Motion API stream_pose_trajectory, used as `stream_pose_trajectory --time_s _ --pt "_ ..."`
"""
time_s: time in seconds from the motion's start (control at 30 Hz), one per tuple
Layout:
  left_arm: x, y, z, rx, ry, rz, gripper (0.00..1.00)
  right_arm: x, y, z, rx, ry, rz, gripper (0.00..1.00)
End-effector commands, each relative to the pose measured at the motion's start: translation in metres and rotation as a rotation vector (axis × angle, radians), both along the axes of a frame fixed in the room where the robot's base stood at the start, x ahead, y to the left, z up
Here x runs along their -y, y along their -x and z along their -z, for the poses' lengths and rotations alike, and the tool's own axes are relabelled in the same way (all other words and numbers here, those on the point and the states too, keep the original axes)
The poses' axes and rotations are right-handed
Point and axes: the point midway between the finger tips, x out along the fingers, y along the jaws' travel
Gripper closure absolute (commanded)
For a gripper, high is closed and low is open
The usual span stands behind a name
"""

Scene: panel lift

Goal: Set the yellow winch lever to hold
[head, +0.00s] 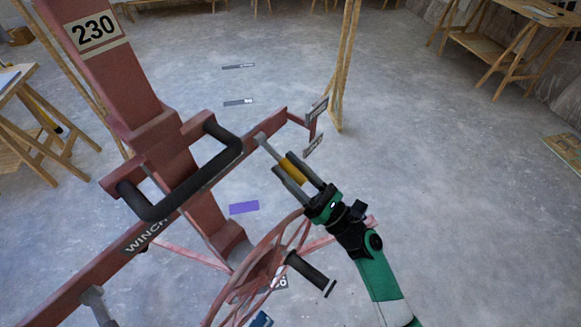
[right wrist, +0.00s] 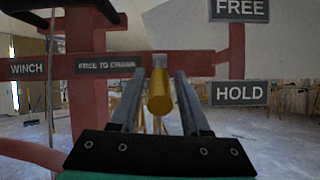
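The winch lever is a grey rod with a yellow grip (head: 292,168), pivoted on the red winch frame's crossbar (head: 275,122). In the right wrist view the yellow grip (right wrist: 160,98) points toward the camera. My right gripper (head: 291,171) has one finger on each side of the grip. Narrow gaps show between fingers and grip in the right wrist view, so it looks open around it. The FREE plate (right wrist: 240,10) is above and the HOLD plate (right wrist: 239,93) below, both right of the lever. I cannot tell exactly which setting the lever is at. My left gripper is out of view.
A "FREE TO CRANK" sign (right wrist: 108,64) is on the crossbar. A red crank wheel (head: 262,275) with a black handle (head: 308,270) stands below, close to my right arm. A black bar handle (head: 195,185) is at the left. Open concrete floor (head: 450,190) lies to the right.

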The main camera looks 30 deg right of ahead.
Motion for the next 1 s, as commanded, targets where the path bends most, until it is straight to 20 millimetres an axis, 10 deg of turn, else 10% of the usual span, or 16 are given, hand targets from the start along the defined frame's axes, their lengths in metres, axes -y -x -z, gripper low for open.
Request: stream_pose_trajectory --time_s 0.43,1.0 --pt "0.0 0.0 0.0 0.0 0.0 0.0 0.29 0.003 0.007 0.003 0.0 -0.001 0.002 0.42" --pt "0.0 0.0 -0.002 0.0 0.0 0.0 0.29 0.033 0.095 0.053 0.0 -0.001 0.002 0.42"
